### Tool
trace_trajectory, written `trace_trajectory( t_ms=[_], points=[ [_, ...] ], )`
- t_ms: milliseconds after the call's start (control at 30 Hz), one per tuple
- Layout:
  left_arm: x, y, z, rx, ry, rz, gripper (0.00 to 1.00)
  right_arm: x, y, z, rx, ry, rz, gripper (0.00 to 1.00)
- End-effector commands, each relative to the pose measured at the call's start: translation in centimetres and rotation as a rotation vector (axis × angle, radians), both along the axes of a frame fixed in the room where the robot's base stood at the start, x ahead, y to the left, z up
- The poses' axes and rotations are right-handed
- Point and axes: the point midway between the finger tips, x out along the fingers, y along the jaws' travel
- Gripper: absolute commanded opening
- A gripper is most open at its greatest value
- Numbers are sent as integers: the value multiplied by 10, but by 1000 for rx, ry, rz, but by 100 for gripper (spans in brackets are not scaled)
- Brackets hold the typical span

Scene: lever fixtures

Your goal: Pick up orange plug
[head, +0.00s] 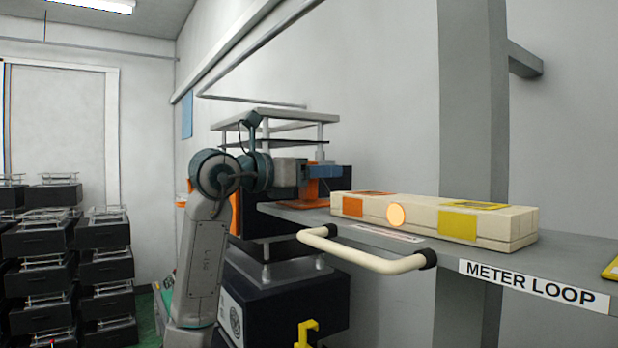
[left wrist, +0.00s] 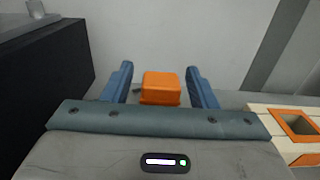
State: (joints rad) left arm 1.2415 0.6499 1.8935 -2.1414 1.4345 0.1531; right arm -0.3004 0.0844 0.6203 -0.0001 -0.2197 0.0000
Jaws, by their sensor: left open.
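The orange plug (left wrist: 160,86) is a small block standing between the two blue fingers of my left gripper (left wrist: 160,88) in the left wrist view. Gaps show on both sides of it, so the fingers are open around it and not closed on it. In the head view my left gripper (head: 322,171) reaches in from the left over the grey shelf. Orange parts (head: 310,189) show just below the fingers there, partly hidden by them. My right gripper is not in view.
A long cream box (head: 365,208) with orange and yellow patches lies on the shelf, right of the gripper. An orange-rimmed opening (left wrist: 297,123) shows in its top. A cream handle (head: 365,258) sticks out from the shelf front. A black rack (head: 290,300) stands below left.

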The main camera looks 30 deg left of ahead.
Motion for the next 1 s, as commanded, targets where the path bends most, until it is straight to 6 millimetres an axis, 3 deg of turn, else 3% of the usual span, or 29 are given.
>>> trace_trajectory(
  t_ms=[67, 300, 667, 1000],
  points=[
    [0, 0, 0, 0, 0, 0, 51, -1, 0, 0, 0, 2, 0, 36],
    [0, 0, 0, 0, 0, 0, 4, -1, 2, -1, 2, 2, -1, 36],
    [0, 0, 2, 0, -1, 0, 4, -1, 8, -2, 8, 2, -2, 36],
    [-1, 0, 23, -2, -3, -1, 4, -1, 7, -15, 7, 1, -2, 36]
  ],
)
